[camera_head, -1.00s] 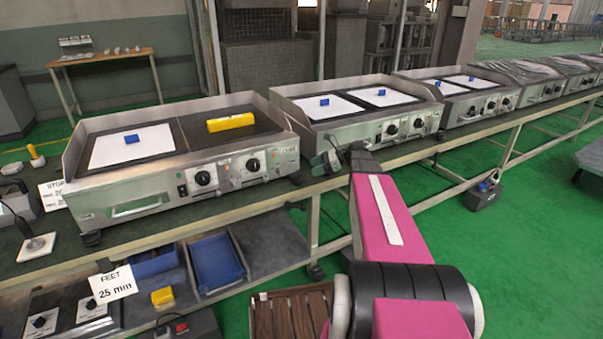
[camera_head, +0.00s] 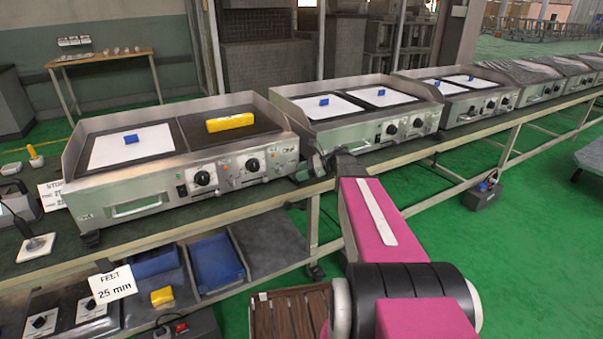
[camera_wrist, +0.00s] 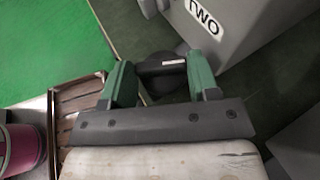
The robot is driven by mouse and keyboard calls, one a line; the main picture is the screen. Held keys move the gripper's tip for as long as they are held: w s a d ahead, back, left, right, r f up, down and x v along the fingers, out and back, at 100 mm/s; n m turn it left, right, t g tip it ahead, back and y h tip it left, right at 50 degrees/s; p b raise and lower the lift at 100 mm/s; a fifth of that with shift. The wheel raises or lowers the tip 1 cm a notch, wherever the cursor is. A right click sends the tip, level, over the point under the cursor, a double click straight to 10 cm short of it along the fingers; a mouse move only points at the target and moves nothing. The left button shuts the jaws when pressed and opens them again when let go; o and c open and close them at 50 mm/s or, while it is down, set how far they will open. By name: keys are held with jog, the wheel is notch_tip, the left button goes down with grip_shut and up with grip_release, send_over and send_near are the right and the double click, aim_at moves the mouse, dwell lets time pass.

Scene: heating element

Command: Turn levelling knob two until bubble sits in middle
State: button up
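The first griddle (camera_head: 180,165) stands on the bench at the left. A yellow block (camera_head: 230,122), looking like a spirit level, lies on its dark right plate; no bubble can be made out. The "TWO" label (camera_wrist: 203,15) is on the grey griddle body in the wrist view. Below it, a dark round levelling knob (camera_wrist: 162,68) lies between the green fingers of my gripper (camera_wrist: 160,80). The fingers are apart, one on each side of the knob; contact is not clear. In the head view my gripper (camera_head: 313,167) is at the griddle's front right corner.
A second griddle (camera_head: 360,108) stands close to the right of my gripper, with more along the bench. A slatted wooden tray (camera_head: 290,312) and blue bins (camera_head: 217,262) are below. Green floor (camera_head: 480,260) is open at the right.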

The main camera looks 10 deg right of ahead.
jog(key=shift+s+m+t, duration=0.2)
jog(key=shift+m+t, duration=0.1)
jog(key=shift+m, duration=0.1)
jog(key=shift+m+t, duration=0.5)
jog(key=shift+t, duration=0.2)
jog(key=o, duration=0.7)
jog(key=shift+c, duration=0.2)
jog(key=shift+h, duration=0.3)
jog(key=v, duration=1)
jog(key=shift+d, duration=0.35)
jog(key=shift+r, duration=0.15)
